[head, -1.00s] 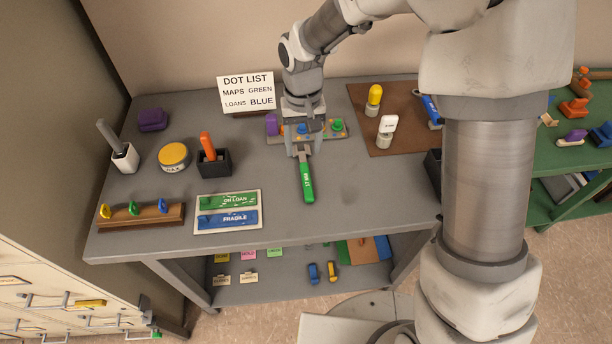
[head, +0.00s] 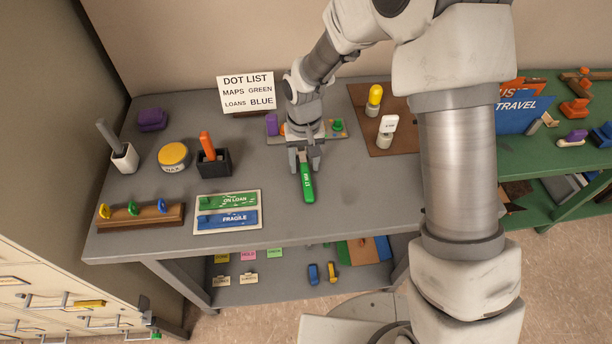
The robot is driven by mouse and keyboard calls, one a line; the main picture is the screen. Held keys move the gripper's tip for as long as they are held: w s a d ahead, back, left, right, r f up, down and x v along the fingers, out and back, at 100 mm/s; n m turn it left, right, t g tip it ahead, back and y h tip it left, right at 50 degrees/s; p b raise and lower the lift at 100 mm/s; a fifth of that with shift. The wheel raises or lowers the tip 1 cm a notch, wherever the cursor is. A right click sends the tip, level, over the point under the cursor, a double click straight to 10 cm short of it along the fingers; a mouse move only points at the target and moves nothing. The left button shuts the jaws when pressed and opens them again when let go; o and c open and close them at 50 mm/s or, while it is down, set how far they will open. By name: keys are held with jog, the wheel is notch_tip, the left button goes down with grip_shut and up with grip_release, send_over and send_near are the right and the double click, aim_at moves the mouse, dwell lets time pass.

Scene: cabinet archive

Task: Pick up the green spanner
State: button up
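The green spanner (head: 308,184) lies on the grey table with its handle towards the front edge. Its handle carries a white size label. My gripper (head: 305,164) is low over the spanner's far end, pointing down. Its two fingers stand apart, one on each side of the spanner, and look open. The spanner's head is partly hidden by the gripper, and I cannot tell whether the fingers touch it.
Behind my gripper is a board (head: 338,137) with coloured pieces. A black holder (head: 214,163) with an orange handle stands left of my gripper. The table right of the spanner is clear.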

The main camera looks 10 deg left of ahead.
aim_at(304, 166)
grip_shut()
jog(key=shift+r, duration=0.1)
jog(key=shift+r, duration=0.55)
notch_tip(304, 166, up, 3)
jog(key=shift+w+f, duration=0.1)
jog(key=s+d+r, duration=0.6)
jog(key=s+r, duration=0.1)
jog(key=s, duration=0.3)
jog(key=shift+d, duration=0.15)
jog(key=shift+c, duration=1.9)
grip_release()
grip_shut()
